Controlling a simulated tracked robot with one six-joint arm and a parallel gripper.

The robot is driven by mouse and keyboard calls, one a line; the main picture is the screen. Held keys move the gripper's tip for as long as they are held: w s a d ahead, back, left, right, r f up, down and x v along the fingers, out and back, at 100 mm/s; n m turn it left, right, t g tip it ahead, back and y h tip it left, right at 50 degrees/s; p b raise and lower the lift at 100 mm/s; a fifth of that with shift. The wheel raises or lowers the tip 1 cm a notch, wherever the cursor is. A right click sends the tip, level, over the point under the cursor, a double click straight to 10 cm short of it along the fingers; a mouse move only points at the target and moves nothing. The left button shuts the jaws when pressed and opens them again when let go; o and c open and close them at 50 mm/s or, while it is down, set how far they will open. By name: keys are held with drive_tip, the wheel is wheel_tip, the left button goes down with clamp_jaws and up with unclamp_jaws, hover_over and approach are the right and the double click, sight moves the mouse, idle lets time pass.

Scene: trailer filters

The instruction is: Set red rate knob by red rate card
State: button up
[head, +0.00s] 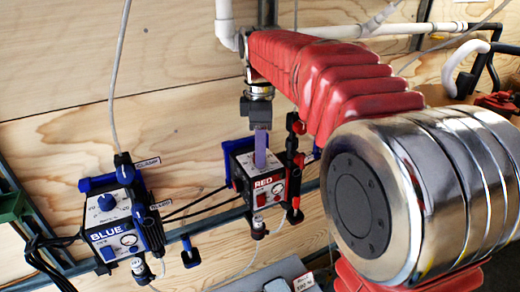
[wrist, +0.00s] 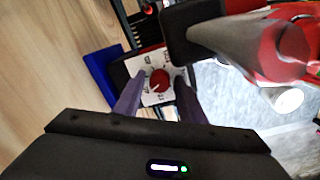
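The red pump box (head: 258,190), marked RED, is fixed to the rail on the wood wall in the head view. Its red rate knob (wrist: 159,80) sits on a white dial plate (wrist: 150,97) in the wrist view. My gripper (wrist: 160,75) is open, with one purple finger on each side of the knob; gaps show beside it, and I cannot tell how deep the tips reach. In the head view my gripper (head: 261,150) points down at the box top and hides the knob. A small white card (head: 304,283) at the bottom edge has unclear writing; I cannot tell whose it is.
A blue pump box (head: 112,225), marked BLUE, with a blue knob (head: 106,202) stands to the left. Cables and tubes hang around both boxes. A red and black fitting (head: 294,165) stands close to the red box's right side.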

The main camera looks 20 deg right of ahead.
drive_tip(key=c, duration=0.8)
drive_tip(key=shift+m, duration=0.4)
drive_tip(key=m, duration=0.5)
drive_tip(key=shift+a, duration=0.1)
drive_tip(key=m, duration=0.6)
drive_tip(key=shift+m, duration=0.4)
drive_tip(key=o, duration=1)
